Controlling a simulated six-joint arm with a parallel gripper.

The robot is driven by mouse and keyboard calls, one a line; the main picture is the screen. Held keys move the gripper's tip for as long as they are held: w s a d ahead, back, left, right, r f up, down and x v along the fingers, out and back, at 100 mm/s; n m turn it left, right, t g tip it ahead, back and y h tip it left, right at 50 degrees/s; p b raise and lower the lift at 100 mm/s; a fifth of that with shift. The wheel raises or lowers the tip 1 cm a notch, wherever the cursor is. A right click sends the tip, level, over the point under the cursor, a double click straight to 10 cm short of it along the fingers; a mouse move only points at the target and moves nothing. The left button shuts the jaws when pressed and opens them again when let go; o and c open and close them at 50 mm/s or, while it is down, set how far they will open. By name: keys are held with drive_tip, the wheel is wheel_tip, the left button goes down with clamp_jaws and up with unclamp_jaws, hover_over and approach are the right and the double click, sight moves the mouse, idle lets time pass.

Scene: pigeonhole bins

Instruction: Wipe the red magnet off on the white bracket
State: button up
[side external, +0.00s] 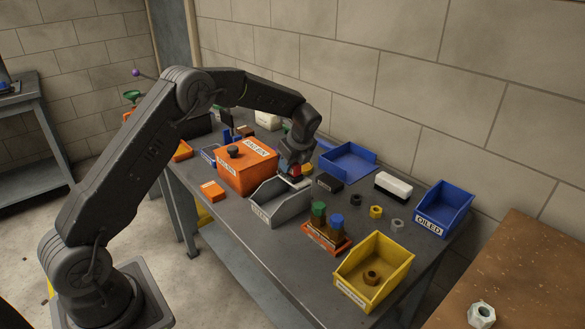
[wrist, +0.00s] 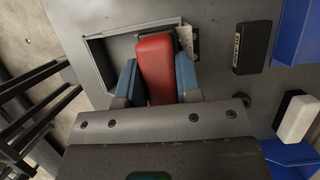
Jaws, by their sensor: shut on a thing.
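My gripper (wrist: 153,82) is shut on the red magnet (wrist: 155,65), a red block that sticks out beyond the two blue-grey fingertips. In the side view the red magnet (side external: 296,170) shows as a small patch under my wrist, over the back end of the grey bin (side external: 262,212). A light perforated piece, which looks like the white bracket (wrist: 186,40), lies beside the red block's far end at the bin's edge. It is partly hidden, and I cannot tell whether the magnet touches it. In the side view a pale strip (side external: 298,182) shows just below the magnet.
An orange box (side external: 240,178) stands left of the grey bin. A black block (side external: 330,183) and a white-and-black block (side external: 393,186) lie to the right. Blue bins (side external: 443,210), a yellow bin (side external: 385,260), an orange tray with pegs (side external: 325,240) and several nuts surround the area.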

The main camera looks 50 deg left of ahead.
drive_tip(key=shift+d, duration=0.5)
drive_tip(key=shift+a+f, duration=0.1)
drive_tip(key=shift+a, duration=0.05)
drive_tip(key=shift+a, duration=0.7)
drive_tip(key=shift+f, duration=0.1)
drive_tip(key=shift+d, duration=0.15)
drive_tip(key=shift+d, duration=0.75)
drive_tip(key=shift+r, duration=3.7)
